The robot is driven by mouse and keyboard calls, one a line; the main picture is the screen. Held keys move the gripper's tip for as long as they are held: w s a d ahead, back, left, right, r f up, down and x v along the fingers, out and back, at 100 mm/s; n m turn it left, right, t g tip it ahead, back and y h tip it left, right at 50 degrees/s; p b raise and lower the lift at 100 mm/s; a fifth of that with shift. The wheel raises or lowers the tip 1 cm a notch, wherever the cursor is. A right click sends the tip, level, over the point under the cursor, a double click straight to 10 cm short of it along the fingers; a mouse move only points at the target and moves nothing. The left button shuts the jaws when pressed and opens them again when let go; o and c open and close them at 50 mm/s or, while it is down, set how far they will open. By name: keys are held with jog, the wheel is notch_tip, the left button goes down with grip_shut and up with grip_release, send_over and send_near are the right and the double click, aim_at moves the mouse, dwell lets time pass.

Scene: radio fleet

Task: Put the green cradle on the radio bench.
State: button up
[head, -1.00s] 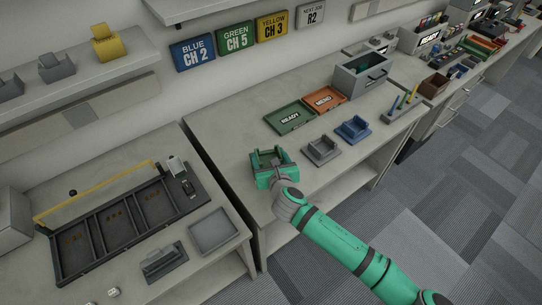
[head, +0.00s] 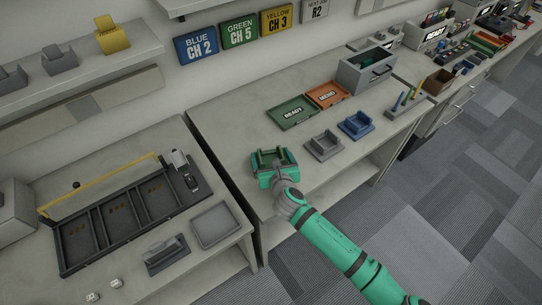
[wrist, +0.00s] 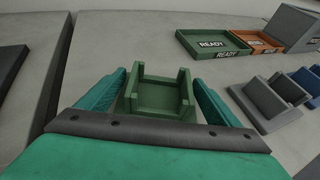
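The green cradle (wrist: 160,97), a small U-shaped holder, sits at the near left end of the grey bench (head: 228,120) that bears the READY and REWORK-coloured trays. In the head view the cradle (head: 270,157) is partly covered by my gripper (head: 272,165). In the wrist view my gripper (wrist: 160,85) has one teal finger on each side of the cradle, with narrow gaps beside it, so it looks open around the cradle. The cradle stands upright; its underside is hidden.
A grey cradle (head: 324,145) and a blue cradle (head: 356,125) stand to the right. Behind are a green READY tray (head: 292,112), an orange tray (head: 328,95) and a grey bin (head: 365,72). A separate left bench holds a dark divided tray (head: 122,212).

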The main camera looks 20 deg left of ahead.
jog(key=shift+r, duration=0.15)
jog(key=shift+s+d+r, duration=0.1)
jog(key=shift+s+d, duration=0.1)
jog(key=shift+s, duration=0.05)
jog(key=v, duration=1.1)
jog(key=shift+s+r, duration=0.1)
jog(key=shift+s, duration=0.1)
